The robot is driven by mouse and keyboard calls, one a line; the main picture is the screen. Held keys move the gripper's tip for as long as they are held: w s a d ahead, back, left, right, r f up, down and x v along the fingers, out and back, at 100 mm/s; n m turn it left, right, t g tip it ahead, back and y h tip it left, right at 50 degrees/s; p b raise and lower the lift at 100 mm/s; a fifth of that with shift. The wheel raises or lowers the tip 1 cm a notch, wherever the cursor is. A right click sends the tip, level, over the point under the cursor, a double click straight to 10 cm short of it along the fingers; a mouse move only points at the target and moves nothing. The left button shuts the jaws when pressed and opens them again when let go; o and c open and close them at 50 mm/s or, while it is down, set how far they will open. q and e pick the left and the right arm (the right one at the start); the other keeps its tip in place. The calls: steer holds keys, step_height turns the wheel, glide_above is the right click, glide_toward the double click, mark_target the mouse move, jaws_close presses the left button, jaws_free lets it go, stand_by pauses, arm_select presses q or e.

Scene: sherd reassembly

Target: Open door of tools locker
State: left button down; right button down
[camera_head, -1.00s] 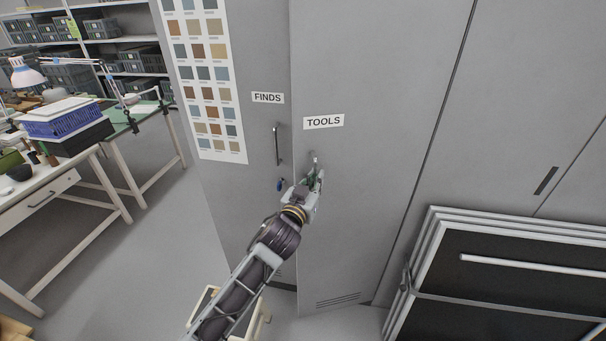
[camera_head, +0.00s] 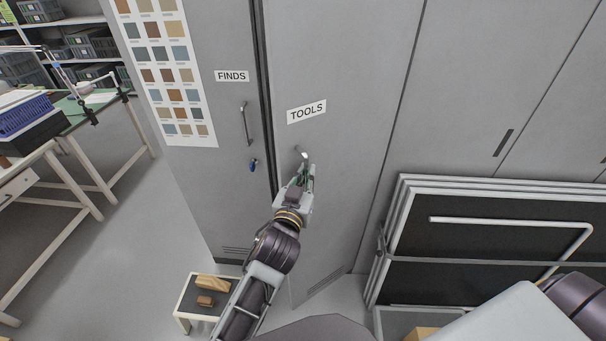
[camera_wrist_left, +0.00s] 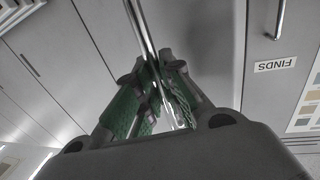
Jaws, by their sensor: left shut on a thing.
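The grey tools locker door (camera_head: 340,90) carries a TOOLS label (camera_head: 306,112) in the head view. It stands slightly ajar, with a dark gap along its left edge beside the FINDS door. My left gripper (camera_head: 303,172) is at the door's handle (camera_head: 302,153), below the label. In the left wrist view, the green-padded fingers (camera_wrist_left: 150,100) are closed around the bright metal handle bar (camera_wrist_left: 146,35). The fingers hide the lower part of the handle. My right gripper does not show.
The FINDS door (camera_head: 222,45) to the left is shut, with a handle (camera_head: 245,122) and blue key (camera_head: 253,166). Framed dark panels (camera_head: 480,235) lean at the right. Floor is clear at left.

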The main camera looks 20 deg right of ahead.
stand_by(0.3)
arm_select(q)
steer(key=c, duration=1.5)
jaws_free()
steer(key=shift+v, duration=6.05)
